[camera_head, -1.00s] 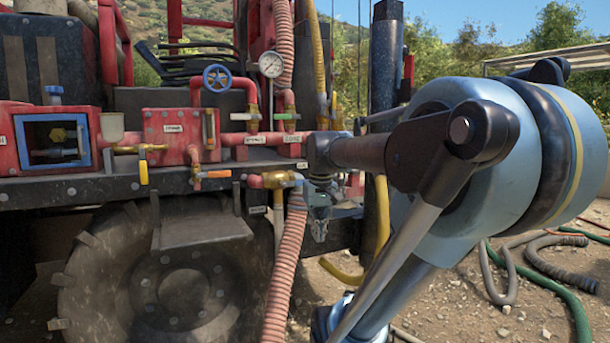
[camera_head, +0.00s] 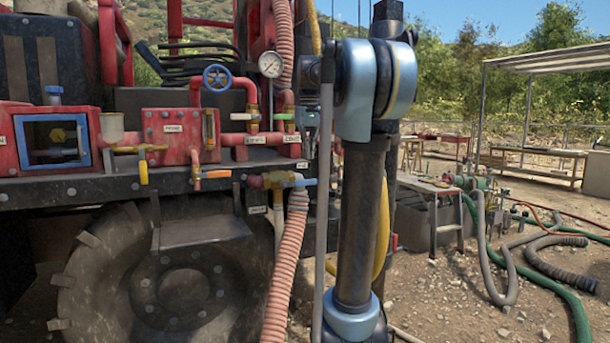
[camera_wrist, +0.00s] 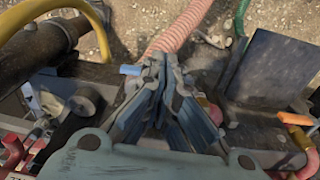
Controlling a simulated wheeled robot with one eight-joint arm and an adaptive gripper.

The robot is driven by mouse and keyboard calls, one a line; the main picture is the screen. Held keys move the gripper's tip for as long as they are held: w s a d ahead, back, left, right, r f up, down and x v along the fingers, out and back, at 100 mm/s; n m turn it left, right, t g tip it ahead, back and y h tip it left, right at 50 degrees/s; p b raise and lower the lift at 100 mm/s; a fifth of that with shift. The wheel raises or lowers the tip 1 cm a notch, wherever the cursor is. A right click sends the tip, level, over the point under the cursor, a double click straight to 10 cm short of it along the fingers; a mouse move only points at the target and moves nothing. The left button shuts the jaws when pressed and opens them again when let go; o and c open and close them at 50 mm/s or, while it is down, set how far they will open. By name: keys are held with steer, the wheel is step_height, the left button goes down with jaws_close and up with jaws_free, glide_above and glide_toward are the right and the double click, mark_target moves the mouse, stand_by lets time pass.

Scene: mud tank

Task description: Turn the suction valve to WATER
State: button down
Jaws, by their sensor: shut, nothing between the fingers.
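The suction valve (camera_head: 275,180) is a brass body on the truck's side, above a ribbed pink hose. Its blue lever (camera_head: 302,182) points right in the head view. In the wrist view a blue lever end (camera_wrist: 130,70) shows just left of my fingertips; the valve body is hidden behind the fingers. My gripper (camera_wrist: 163,62) is shut and empty, its tips together over the pink hose. I cannot tell whether it touches the lever. In the head view my arm covers most of the wrist area. The small labels near the valve are unreadable.
The pink hose (camera_head: 286,265) hangs below the valve. An orange-handled valve (camera_head: 214,174) is to its left; its orange handle also shows in the wrist view (camera_wrist: 295,118). A blue handwheel (camera_head: 217,78) and gauge (camera_head: 271,64) stand above. Open gravel with hoses lies right.

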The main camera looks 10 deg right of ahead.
step_height(320, 180, up, 5)
glide_above(300, 183)
steer(key=w+d, duration=0.3)
steer(key=shift+s+a+r+n, duration=0.1)
steer(key=shift+a+r+n, duration=0.1)
steer(key=shift+n, duration=0.1)
step_height(300, 183, down, 14)
stand_by(0.5)
steer(key=shift+a+f, duration=0.1)
stand_by(0.3)
